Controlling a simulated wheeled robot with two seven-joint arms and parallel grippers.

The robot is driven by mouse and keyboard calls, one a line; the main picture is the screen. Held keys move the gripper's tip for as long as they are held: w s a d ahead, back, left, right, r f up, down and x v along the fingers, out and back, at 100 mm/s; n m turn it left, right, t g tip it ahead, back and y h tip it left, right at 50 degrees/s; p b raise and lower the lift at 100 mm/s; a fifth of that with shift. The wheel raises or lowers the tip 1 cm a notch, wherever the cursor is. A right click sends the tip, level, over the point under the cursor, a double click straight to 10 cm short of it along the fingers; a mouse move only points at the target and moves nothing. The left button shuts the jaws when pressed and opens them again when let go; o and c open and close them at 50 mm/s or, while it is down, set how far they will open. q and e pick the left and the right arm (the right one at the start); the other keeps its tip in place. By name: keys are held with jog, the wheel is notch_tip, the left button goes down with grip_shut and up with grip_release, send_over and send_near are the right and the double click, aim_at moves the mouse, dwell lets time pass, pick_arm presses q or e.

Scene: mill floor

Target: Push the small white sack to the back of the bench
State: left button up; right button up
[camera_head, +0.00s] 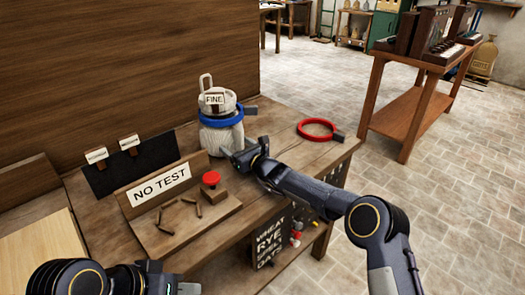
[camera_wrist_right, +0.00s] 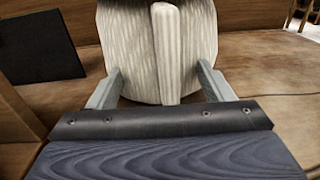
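The small white sack (camera_head: 222,138) stands upright at the bench's back edge, beside the brown wooden wall. It is ribbed, with a "FINE" label on its upper part and a blue ring around it. My right gripper (camera_head: 240,150) is low at its right side. In the right wrist view the sack (camera_wrist_right: 185,45) fills the top middle, and the two fingers of my right gripper (camera_wrist_right: 160,84) are wide apart, pointing at its lower part. Whether they touch it I cannot tell. My left gripper (camera_head: 178,288) is partly visible at the bottom edge, its fingers mostly cut off.
The bench (camera_head: 285,130) carries a "NO TEST" sign (camera_head: 160,186), a red button (camera_head: 211,178) on a block, small brown pieces, a dark panel (camera_head: 125,165) with two white tags, and a red ring (camera_head: 318,129) at right. The bench top around the red ring is mostly clear.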

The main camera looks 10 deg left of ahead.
pick_arm(q)
jog(key=shift+r+p, duration=2)
jog(key=shift+r, duration=0.15)
pick_arm(e)
jog(key=shift+x, duration=1.8)
